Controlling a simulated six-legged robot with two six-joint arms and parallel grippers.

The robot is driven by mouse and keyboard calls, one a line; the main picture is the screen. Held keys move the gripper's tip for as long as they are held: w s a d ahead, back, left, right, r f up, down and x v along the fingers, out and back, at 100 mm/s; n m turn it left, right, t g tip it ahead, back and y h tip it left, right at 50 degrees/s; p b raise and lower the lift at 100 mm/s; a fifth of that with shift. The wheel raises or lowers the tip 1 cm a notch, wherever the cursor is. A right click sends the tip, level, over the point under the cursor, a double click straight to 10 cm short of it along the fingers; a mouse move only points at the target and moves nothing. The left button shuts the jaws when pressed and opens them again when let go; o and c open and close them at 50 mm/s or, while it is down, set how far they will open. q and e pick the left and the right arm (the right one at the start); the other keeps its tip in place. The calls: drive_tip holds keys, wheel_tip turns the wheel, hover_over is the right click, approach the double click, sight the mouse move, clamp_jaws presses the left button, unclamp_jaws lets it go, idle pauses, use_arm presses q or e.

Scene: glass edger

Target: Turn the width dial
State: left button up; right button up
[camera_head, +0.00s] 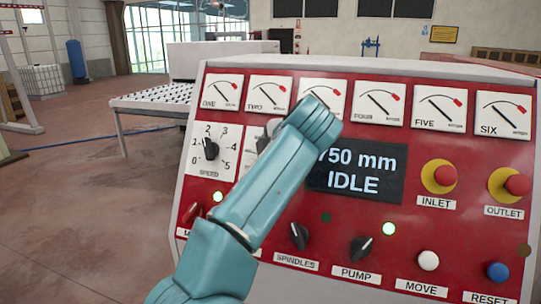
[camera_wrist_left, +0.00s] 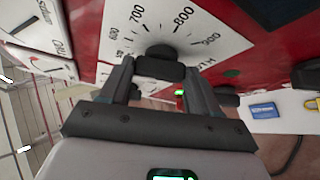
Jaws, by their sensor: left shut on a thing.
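The width dial's black knob (camera_wrist_left: 160,65) sits on a white scale plate (camera_wrist_left: 122,22) marked 600 to 900 in the left wrist view. My left gripper (camera_wrist_left: 158,75) is shut on this knob, one finger on each side. The knob's top points between 700 and 800. In the head view my teal left arm covers most of the dial; only part of its white plate (camera_head: 249,150) shows. The display (camera_head: 356,172) reads 750 mm and IDLE. My right gripper is not in view.
The speed dial (camera_head: 210,150) is left of the arm. The spindles knob (camera_head: 299,236) and pump knob (camera_head: 360,248) are below the display. Red inlet (camera_head: 440,175) and outlet (camera_head: 516,185) buttons are at right. A row of gauges (camera_head: 378,101) runs above.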

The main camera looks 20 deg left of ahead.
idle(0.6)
use_arm(q)
drive_tip(key=o, duration=1.1)
drive_tip(key=shift+w+f, duration=0.1)
drive_tip(key=shift+w, duration=0.05)
drive_tip(key=shift+c, duration=0.2)
